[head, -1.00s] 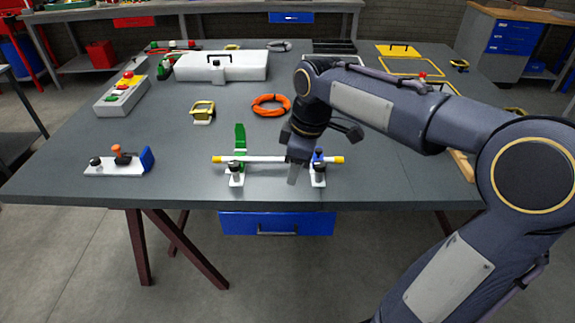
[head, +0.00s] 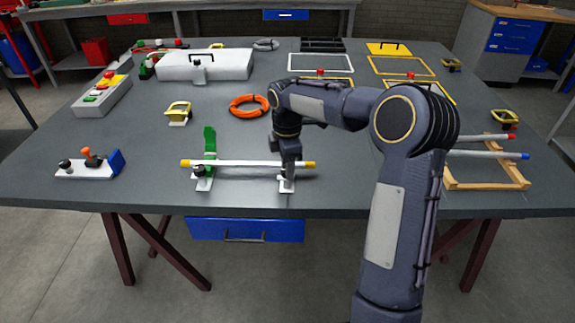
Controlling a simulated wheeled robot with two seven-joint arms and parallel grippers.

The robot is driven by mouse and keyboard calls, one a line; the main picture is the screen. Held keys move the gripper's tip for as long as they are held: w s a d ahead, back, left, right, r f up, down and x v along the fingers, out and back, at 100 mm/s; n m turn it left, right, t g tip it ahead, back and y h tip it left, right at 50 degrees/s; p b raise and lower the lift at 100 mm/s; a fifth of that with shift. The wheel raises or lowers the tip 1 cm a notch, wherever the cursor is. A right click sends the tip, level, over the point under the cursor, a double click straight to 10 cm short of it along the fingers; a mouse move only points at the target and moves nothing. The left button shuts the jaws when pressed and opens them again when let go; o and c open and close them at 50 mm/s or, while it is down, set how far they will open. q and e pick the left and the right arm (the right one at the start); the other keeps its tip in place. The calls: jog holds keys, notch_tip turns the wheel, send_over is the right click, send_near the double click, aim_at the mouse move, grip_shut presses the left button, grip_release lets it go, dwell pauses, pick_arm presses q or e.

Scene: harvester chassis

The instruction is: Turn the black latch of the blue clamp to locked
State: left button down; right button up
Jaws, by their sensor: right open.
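A white rod (head: 245,164) with yellow ends lies across two small clamps near the table's front edge. The green clamp (head: 209,141) holds the left part, with its green flap standing up and a black knob in front. The blue clamp (head: 287,187) is at the right part; only its white base shows clearly. Its blue part and black latch are hidden by my gripper, so I cannot tell the latch's position. My right gripper (head: 287,176) is open, pointing down right over this clamp; contact with the latch cannot be told. My left gripper is not in view.
An orange cable ring (head: 249,106) lies behind the rod. A white fixture with a blue block (head: 117,160) stands at left. A wooden rack (head: 487,187) with rods is at right. The table between the left fixture and the green clamp is clear.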

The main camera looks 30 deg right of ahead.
jog(key=shift+f, duration=0.2)
jog(key=shift+c, duration=0.4)
jog(key=c, duration=0.6)
